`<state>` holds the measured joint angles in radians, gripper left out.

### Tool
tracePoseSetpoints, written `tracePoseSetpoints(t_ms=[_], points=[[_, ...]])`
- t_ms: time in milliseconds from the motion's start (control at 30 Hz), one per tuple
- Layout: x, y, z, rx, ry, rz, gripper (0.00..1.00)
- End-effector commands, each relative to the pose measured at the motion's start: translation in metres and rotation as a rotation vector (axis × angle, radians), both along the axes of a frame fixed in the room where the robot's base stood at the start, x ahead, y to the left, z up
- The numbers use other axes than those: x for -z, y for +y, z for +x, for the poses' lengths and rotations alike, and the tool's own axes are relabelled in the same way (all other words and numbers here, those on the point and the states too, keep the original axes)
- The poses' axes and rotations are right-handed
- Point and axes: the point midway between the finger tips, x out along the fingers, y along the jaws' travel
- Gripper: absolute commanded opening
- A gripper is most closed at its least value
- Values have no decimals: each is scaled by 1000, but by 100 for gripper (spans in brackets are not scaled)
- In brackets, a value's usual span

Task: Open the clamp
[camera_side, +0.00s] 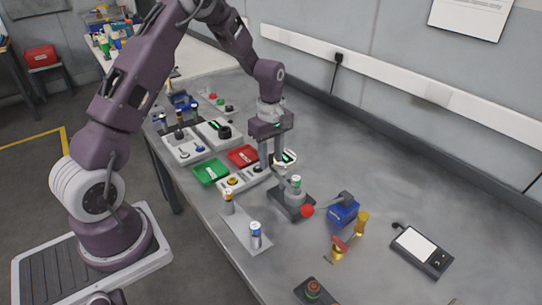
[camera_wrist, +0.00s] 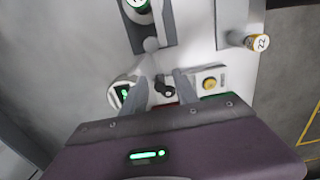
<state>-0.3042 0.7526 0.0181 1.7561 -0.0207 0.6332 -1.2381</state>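My gripper (camera_side: 272,168) points down over the bench, its two fingers apart and nothing visibly held. In the wrist view the fingertips (camera_wrist: 163,84) have a gap between them, with a black knob (camera_wrist: 167,91) showing in it. A dark fixture (camera_side: 291,206) with a red ball (camera_side: 307,210) looks like the clamp, though I cannot be sure. It stands just right of and nearer the camera than my gripper. An upright white and green cylinder (camera_side: 296,183) sits in it. The wrist view shows this fixture (camera_wrist: 152,26) at the top, with a grey rounded part toward my fingers.
A control panel with a yellow button (camera_wrist: 209,84) and a round green display (camera_wrist: 124,92) lies below my gripper. Green (camera_side: 211,172) and red (camera_side: 243,156) trays are to its left. A blue device (camera_side: 343,213) and a handheld tester (camera_side: 422,250) stand right. The bench's back right is clear.

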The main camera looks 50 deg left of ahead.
Motion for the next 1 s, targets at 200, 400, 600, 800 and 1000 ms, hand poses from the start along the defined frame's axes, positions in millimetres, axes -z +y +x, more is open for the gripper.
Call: tracePoseSetpoints(t_ms=[200,400,600,800,1000], points=[[0,0,0,1,0,0,10],[-1,0,0,1,0,0,0],[-1,0,0,1,0,0,0],[-1,0,0,1,0,0,0],[-1,0,0,1,0,0,0]])
